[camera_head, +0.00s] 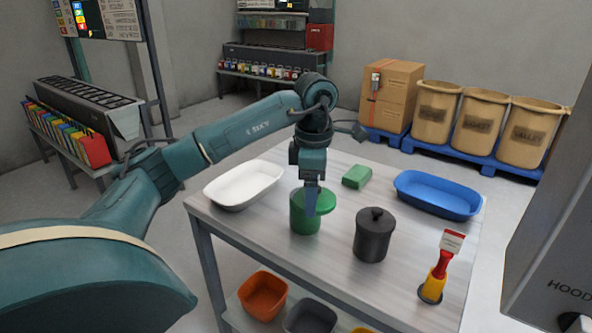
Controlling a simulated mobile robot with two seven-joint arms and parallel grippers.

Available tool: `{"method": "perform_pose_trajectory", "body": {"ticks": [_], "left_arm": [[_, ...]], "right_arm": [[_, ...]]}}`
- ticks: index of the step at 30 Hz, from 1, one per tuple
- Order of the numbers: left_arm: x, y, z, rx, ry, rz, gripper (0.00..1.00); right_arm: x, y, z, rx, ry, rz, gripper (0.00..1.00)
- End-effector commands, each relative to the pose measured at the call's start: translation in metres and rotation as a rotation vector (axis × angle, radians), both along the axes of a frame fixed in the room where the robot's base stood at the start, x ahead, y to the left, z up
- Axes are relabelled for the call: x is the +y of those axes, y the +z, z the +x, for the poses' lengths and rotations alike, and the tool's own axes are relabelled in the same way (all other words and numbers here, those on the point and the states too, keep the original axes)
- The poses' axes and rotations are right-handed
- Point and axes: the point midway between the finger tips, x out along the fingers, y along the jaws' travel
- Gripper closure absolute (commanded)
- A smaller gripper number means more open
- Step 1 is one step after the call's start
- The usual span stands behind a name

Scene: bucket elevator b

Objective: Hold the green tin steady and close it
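The green tin (304,223) stands upright on the table, left of the dark lidded pot. Its round green lid (327,199) shows at the top, reaching out past the tin's right side; I cannot tell whether it lies on the rim or is hinged up. My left gripper (312,207) points straight down over the tin's top, in front of the lid. It hides part of the rim and lid, and its finger gap and any contact are unclear. My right gripper is not in view.
The grey table (400,285) also bears a white tray (243,185), a green block (357,177), a blue tray (438,194), a dark pot (374,236) and a red-handled brush in a yellow holder (436,278). Bins (263,295) sit on the shelf below. Bare tabletop lies between tin and pot.

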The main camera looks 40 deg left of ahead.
Motion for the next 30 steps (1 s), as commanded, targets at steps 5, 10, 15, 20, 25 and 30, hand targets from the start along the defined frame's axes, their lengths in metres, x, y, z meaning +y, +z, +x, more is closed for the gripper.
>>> {"method": "perform_pose_trajectory", "body": {"ticks": [5, 10, 15, 20, 25, 30], "left_arm": [[-0.046, -0.026, -0.011, 0.006, -0.583, 0.005, 0.43], [-0.090, -0.050, -0.030, 0.009, -1.188, 0.009, 0.43], [-0.126, -0.070, -0.054, 0.011, -1.724, 0.012, 0.43], [-0.147, -0.082, -0.071, 0.011, -2.052, 0.013, 0.43], [-0.155, -0.086, -0.078, 0.008, -2.192, 0.012, 0.43], [-0.155, -0.086, -0.078, 0.008, -2.202, 0.012, 0.43]], "right_arm": [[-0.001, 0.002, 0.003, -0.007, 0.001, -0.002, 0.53], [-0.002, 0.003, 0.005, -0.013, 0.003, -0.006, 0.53], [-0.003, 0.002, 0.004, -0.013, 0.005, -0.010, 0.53], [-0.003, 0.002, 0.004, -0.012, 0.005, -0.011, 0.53], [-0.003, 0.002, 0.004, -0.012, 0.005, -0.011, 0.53], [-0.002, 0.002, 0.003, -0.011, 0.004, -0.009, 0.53]]}}
